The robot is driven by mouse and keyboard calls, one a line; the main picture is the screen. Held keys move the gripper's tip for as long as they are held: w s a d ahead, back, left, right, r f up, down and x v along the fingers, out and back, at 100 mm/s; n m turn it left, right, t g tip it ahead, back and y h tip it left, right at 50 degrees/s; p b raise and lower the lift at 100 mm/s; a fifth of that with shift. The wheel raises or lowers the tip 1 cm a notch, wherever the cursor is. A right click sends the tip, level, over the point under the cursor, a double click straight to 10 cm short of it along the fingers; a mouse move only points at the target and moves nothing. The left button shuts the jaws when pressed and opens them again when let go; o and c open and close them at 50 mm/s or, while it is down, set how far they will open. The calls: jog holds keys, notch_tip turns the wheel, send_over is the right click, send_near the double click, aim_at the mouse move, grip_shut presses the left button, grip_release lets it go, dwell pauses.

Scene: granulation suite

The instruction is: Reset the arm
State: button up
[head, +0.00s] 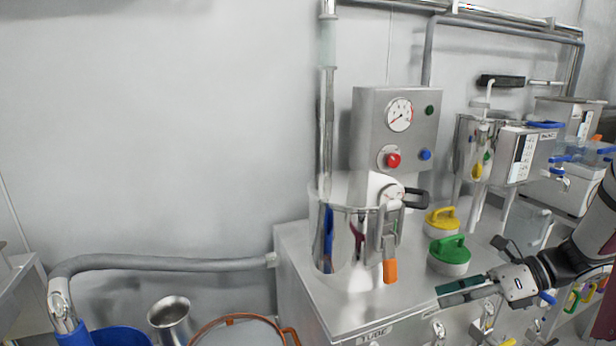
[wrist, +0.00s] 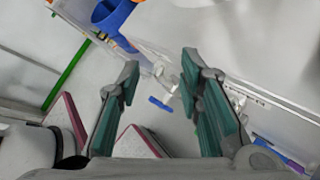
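My gripper (head: 448,293) is at the lower right of the head view, reaching in from the right edge. It is in front of the steel cabinet (head: 300,285), near its front edge and below the green-handled lid. In the wrist view my gripper (wrist: 160,82) has its two green-padded fingers well apart. Nothing is between the pads; a blue-handled tap (wrist: 160,104) shows beyond the gap. My dark wrist and pale forearm run up to the right edge of the head view.
A green-handled lid (head: 449,256) and a yellow-handled lid (head: 442,222) sit on the cabinet close to my gripper. A clear vessel (head: 340,255) with an orange-handled clamp (head: 390,271) stands left of them. Dispensers (head: 528,150) stand at the right. The wall area at upper left is bare.

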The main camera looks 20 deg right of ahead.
jog(key=s+a+r+n+g+h, duration=0.25)
jog(key=s+a+r+n, duration=0.2)
jog(key=a+n, duration=0.35)
jog(key=s+a+r+n+g+h, duration=0.2)
jog(key=s+a+r+n+g, duration=0.25)
jog(key=a, duration=0.45)
jog(key=s+a+r+n+t+h, duration=0.1)
jog(key=s+a+n+h, duration=0.15)
jog(key=s+n, duration=0.5)
jog(key=s+a+r+n+t+h, duration=0.15)
jog(key=s+n+h, duration=0.3)
jog(key=n, duration=0.55)
notch_tip(320, 180, up, 20)
jog(key=t+p, duration=0.3)
jog(key=p, duration=1.6)
jog(key=shift+a+f, duration=0.15)
jog(key=shift+a, duration=0.1)
